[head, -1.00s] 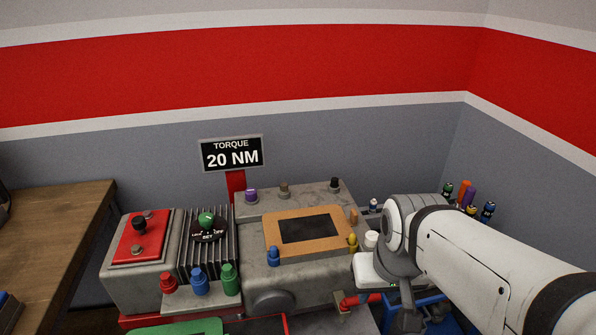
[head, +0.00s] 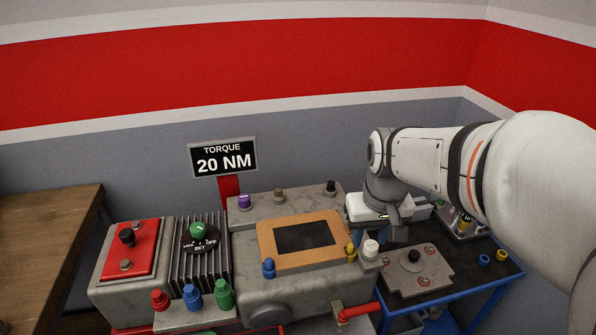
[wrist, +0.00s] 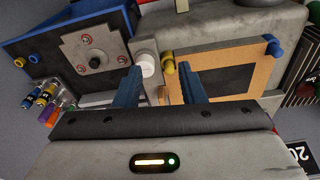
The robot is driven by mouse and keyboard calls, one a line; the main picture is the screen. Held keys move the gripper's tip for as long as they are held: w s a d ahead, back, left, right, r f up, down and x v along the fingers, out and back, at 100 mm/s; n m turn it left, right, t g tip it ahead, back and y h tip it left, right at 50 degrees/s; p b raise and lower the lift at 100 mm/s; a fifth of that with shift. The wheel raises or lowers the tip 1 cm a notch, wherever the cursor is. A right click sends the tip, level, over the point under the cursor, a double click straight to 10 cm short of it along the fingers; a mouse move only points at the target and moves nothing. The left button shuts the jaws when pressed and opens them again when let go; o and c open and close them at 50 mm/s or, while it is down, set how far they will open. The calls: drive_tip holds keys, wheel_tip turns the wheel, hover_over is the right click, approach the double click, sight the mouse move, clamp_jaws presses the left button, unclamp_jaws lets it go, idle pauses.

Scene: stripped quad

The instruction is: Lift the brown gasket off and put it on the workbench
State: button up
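The brown gasket (head: 300,220) is a flat rectangular frame around a dark opening, lying on top of the grey engine block (head: 245,285). A blue knob (head: 269,267) stands at its front left corner and a yellow knob (head: 351,252) at its right end. The gasket also shows in the wrist view (wrist: 262,75), partly behind a finger. My gripper (wrist: 160,82) is open and empty, its two blue fingers apart. In the head view it hangs to the right of the gasket, above the block's right end. The workbench (head: 45,225) is the wooden top at the left.
A white-capped post (head: 371,249) stands right of the yellow knob, near my gripper. A blue-framed table (head: 455,297) at the right holds a grey plate (head: 415,271) and small coloured parts. Red, blue and green knobs (head: 223,294) stand at front left. A torque sign (head: 223,158) rises behind.

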drive_tip(key=shift+n+g, duration=0.7)
drive_tip(key=shift+g, duration=0.1)
drive_tip(key=w+p, duration=0.1)
drive_tip(key=w, duration=0.7)
drive_tip(key=w+f+p, duration=0.1)
drive_tip(key=w, duration=0.4)
drive_tip(key=shift+d+p, duration=0.1)
drive_tip(key=shift+p, duration=0.25)
drive_tip(key=f, duration=0.5)
drive_tip(key=f+p, duration=0.1)
drive_tip(key=f, duration=0.1)
drive_tip(key=shift+w+a+f, duration=0.2)
drive_tip(key=shift+a+f, duration=0.05)
drive_tip(key=shift+f, duration=0.15)
clamp_jaws()
